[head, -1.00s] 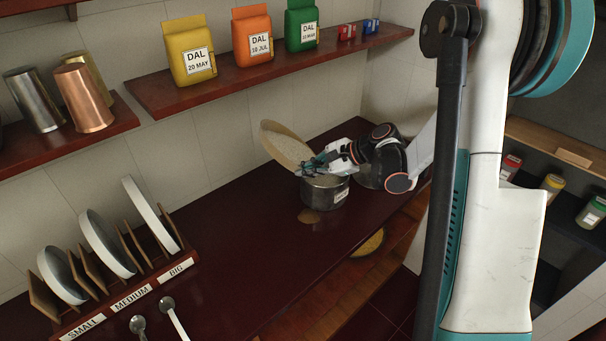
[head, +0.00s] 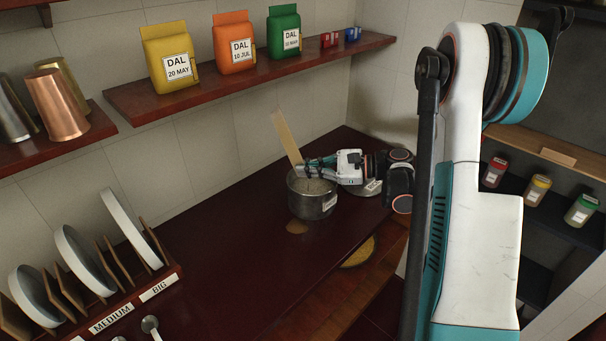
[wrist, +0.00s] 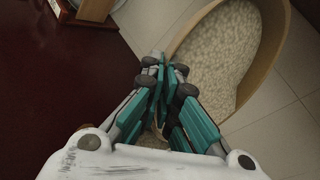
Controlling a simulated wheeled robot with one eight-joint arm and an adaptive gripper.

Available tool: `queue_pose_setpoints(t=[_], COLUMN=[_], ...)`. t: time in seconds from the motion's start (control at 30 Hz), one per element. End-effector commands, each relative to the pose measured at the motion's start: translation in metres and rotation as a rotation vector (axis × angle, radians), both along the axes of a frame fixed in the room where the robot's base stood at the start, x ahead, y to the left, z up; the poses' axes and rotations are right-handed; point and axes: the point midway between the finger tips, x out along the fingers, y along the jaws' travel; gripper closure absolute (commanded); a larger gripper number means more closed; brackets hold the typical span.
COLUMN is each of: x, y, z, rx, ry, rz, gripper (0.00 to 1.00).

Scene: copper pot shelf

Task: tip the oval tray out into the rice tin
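The oval tray (head: 287,138) is tan and stands steeply tilted, nearly edge-on in the head view, its lower end at the tin's rim. In the wrist view the tray (wrist: 258,85) shows a pale grainy layer of rice inside its wall. The rice tin (head: 312,205) is a grey metal pot with a white label, upright on the counter; pale contents show inside its mouth. My gripper (head: 303,168) is above the tin's rim, shut on the tray's edge. In the wrist view its fingers (wrist: 165,80) are close together and partly hide the tray's lower end.
A grey round lid-like thing (head: 366,188) is behind my gripper. A plate rack (head: 172,280) stands at left. A shelf (head: 220,90) with dal packets runs above.

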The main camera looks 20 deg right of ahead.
Motion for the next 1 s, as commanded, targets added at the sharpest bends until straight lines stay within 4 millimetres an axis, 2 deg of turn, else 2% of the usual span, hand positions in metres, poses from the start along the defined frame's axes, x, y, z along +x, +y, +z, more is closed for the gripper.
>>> queue_pose_setpoints(t=[1.0], x=[-0.004], y=[-0.021], z=[0.000], rx=[0.243], ry=[-0.042], rz=[0.000], gripper=[1.00])
